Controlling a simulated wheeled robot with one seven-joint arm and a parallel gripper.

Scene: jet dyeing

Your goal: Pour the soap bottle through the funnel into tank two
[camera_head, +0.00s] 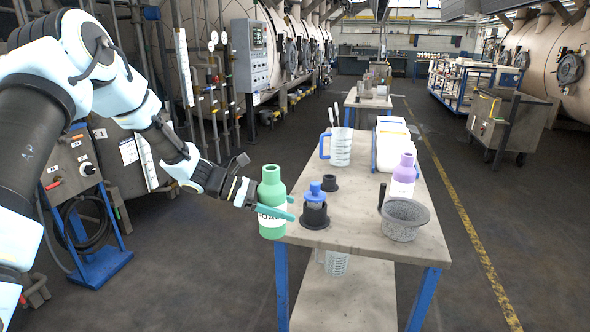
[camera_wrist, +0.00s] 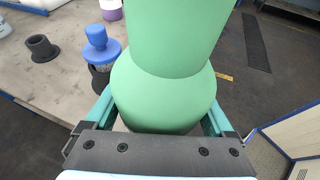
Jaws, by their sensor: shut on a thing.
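My gripper (camera_head: 275,207) is shut around a green bottle (camera_head: 271,187) with a white label, partly covered by the fingers. The label's lettering looks like part of "SOAP". The bottle is upright at the left front edge of the near table; I cannot tell if its base touches anything. In the wrist view the green bottle (camera_wrist: 165,90) fills the middle between the fingers. A blue piece with a knob top and wide flange (camera_head: 315,192) sits in a black round holder (camera_head: 314,217) just right of the bottle; I cannot tell if it is the funnel. No tank is visibly marked as two.
The near table (camera_head: 350,236) also holds a small black ring (camera_head: 329,183), a blue-handled measuring jug (camera_head: 340,147), white containers (camera_head: 391,150), a purple-topped bottle (camera_head: 403,176) and a grey speckled bowl (camera_head: 404,219). Large machines (camera_head: 256,50) line the left aisle. A control box (camera_head: 80,172) stands left.

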